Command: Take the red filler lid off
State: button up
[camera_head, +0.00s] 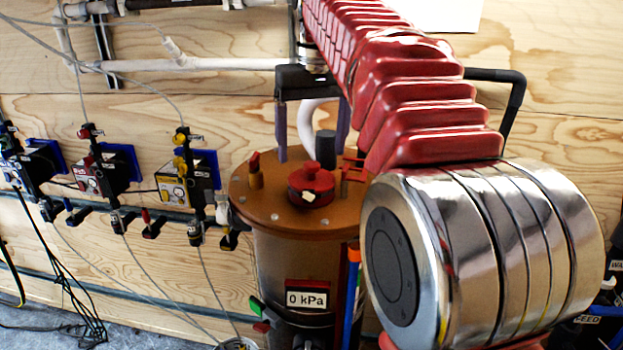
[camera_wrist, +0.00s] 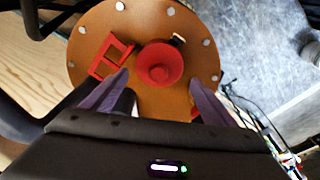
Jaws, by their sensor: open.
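The red filler lid (camera_head: 311,184) sits on the brown round top (camera_head: 262,212) of a dark cylindrical tank. In the wrist view the lid (camera_wrist: 160,64) is a round red cap with a raised centre knob, on the brown plate (camera_wrist: 130,27). My gripper (camera_head: 311,138) is above the tank top, pointing down, with its purple fingers apart. In the wrist view the gripper (camera_wrist: 160,80) has one finger on each side of the picture, and the lid lies beyond and between them. Nothing is between the fingertips that I can see. The exact height gap is unclear.
A red bracket (camera_wrist: 110,55) stands beside the lid, and a red-handled valve (camera_head: 255,170) is at the plate's left edge. A display reading 0 kPa (camera_head: 307,299) is on the tank front. Valves and hoses line the wooden wall at left.

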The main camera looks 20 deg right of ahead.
aim_at(311, 163)
jog(key=shift+w+d+f, duration=0.1)
jog(key=shift+w+f, duration=0.05)
jog(key=shift+f, duration=0.7)
jog(key=shift+w+a+f, duration=0.1)
jog(key=shift+w+f, duration=0.1)
jog(key=shift+f, duration=0.65)
jog(key=shift+w+d+f, duration=0.1)
jog(key=shift+w+f, duration=0.05)
jog(key=shift+f, duration=0.7)
jog(key=c, duration=0.7)
jog(key=shift+r, duration=0.1)
jog(key=shift+r, duration=4.95)
